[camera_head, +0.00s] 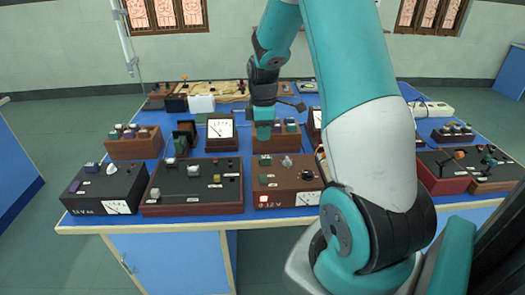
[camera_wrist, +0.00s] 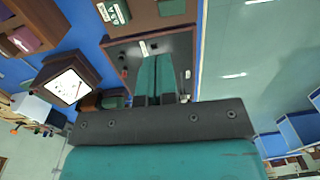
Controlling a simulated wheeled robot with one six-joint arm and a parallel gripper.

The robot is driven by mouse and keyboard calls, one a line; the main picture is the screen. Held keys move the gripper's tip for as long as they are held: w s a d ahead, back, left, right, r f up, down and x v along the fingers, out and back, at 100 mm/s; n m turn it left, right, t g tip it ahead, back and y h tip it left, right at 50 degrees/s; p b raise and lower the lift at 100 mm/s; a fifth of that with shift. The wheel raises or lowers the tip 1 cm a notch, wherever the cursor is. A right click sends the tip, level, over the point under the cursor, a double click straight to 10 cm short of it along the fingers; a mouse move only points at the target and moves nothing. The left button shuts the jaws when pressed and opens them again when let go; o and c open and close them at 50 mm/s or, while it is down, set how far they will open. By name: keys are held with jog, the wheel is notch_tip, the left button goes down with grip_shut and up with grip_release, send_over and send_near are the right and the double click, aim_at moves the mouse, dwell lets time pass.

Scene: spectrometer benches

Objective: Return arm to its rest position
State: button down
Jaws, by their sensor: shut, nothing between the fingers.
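My arm, teal and white, rises from the lower right of the head view and reaches over the bench. My gripper (camera_head: 264,133) points down above the middle of the bench, in front of a brown terminal box (camera_head: 277,143). In the wrist view my gripper (camera_wrist: 154,62) shows two teal fingers pressed together with nothing between them. Beyond the fingertips lies a dark-topped instrument box (camera_wrist: 125,60). Part of the bench is hidden behind my arm.
The blue-topped bench (camera_head: 246,202) carries several instrument boxes, including a black box (camera_head: 105,188) and a red box (camera_head: 442,180). An analog meter (camera_head: 221,132) stands left of my gripper; it also shows in the wrist view (camera_wrist: 67,85). Open floor (camera_head: 50,235) lies left of the bench.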

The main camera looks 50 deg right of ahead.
jog(key=a+r, duration=0.7)
jog(key=a, duration=0.6)
jog(key=s+a+r+m+y, duration=0.1)
jog(key=s+a+r+y, duration=0.1)
jog(key=s+a, duration=0.7)
jog(key=s+a+r+m+y, duration=0.1)
jog(key=s+a+r, duration=0.3)
jog(key=s+a, duration=0.5)
jog(key=a, duration=0.3)
jog(key=shift+s+a+r+y, duration=0.25)
jog(key=shift+s+r+y, duration=0.1)
jog(key=shift+y, duration=0.05)
